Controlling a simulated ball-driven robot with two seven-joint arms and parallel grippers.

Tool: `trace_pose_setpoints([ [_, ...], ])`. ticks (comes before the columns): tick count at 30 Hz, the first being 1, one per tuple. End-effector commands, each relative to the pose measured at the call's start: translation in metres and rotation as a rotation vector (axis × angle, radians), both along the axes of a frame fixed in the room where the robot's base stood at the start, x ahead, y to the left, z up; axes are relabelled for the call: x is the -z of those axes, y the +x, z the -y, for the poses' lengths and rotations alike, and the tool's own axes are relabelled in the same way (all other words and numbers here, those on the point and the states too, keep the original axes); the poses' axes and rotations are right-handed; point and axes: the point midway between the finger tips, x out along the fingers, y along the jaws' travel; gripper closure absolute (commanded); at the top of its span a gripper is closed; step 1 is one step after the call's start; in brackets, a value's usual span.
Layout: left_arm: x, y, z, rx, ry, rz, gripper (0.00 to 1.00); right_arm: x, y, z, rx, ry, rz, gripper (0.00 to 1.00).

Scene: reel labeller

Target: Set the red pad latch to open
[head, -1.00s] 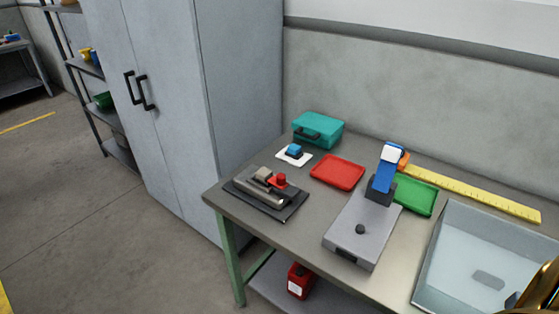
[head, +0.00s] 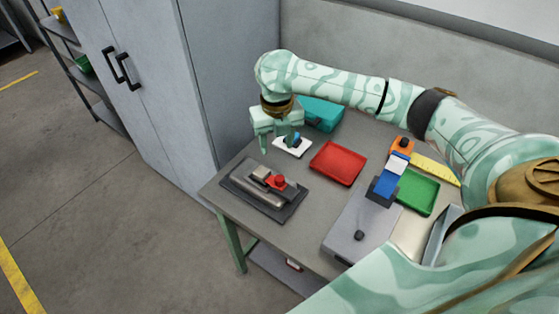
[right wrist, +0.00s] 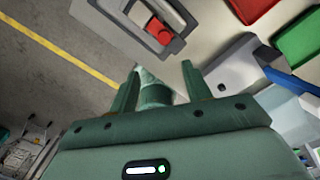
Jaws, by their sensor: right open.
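The latch device is a grey metal bar on a dark base plate (head: 246,192) at the table's left front corner. A red pad (head: 277,182) sits on its right side; it also shows in the right wrist view (right wrist: 159,32) near the top. I cannot tell the latch's setting. My right gripper (head: 276,147) is open and empty, fingers down, above and behind the device, close to the white pad with the blue block. In the right wrist view the gripper (right wrist: 158,88) has its fingers apart, with the device beyond them. My left gripper is not in view.
A white pad (head: 304,151) with a blue block, a teal case (head: 325,115), a red tray (head: 338,163) and a green tray (head: 417,192) lie behind and right. A grey device with a blue lever (head: 391,178) stands right. A grey cabinet (head: 150,75) stands left.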

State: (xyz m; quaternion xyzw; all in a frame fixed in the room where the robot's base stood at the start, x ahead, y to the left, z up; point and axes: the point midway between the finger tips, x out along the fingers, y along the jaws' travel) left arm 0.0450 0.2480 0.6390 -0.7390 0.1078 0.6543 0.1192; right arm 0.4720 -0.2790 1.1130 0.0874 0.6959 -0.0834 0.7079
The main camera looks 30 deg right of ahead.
Motion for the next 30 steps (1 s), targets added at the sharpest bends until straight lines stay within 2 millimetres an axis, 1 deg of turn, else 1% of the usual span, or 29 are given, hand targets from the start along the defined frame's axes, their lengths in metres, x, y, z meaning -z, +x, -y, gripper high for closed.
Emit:
trace_pose_setpoints([
  [1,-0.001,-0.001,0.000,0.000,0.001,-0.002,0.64,-0.007,0.001,0.006,-0.023,-0.005,-0.009,0.51],
  [2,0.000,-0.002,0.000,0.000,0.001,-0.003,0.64,-0.008,0.001,0.008,-0.035,-0.005,-0.014,0.51],
  [5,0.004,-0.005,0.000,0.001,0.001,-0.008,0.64,-0.001,0.000,0.010,-0.050,-0.004,-0.024,0.51],
  [8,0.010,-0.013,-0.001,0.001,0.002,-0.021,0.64,0.018,0.000,0.009,-0.049,-0.003,-0.027,0.51],
  [13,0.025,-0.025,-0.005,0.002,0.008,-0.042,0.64,0.062,0.000,0.009,-0.047,-0.002,-0.027,0.51],
  [18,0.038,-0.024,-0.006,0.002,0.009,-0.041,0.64,0.105,0.000,0.009,-0.046,-0.003,-0.025,0.51],
  [21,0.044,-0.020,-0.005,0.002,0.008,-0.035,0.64,0.124,0.000,0.008,-0.047,-0.002,-0.024,0.51],
  [25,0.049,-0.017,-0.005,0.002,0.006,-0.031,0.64,0.142,0.000,0.009,-0.047,-0.003,-0.022,0.51],
  [30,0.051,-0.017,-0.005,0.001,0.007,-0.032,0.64,0.151,0.001,0.009,-0.047,-0.003,-0.020,0.51],
])
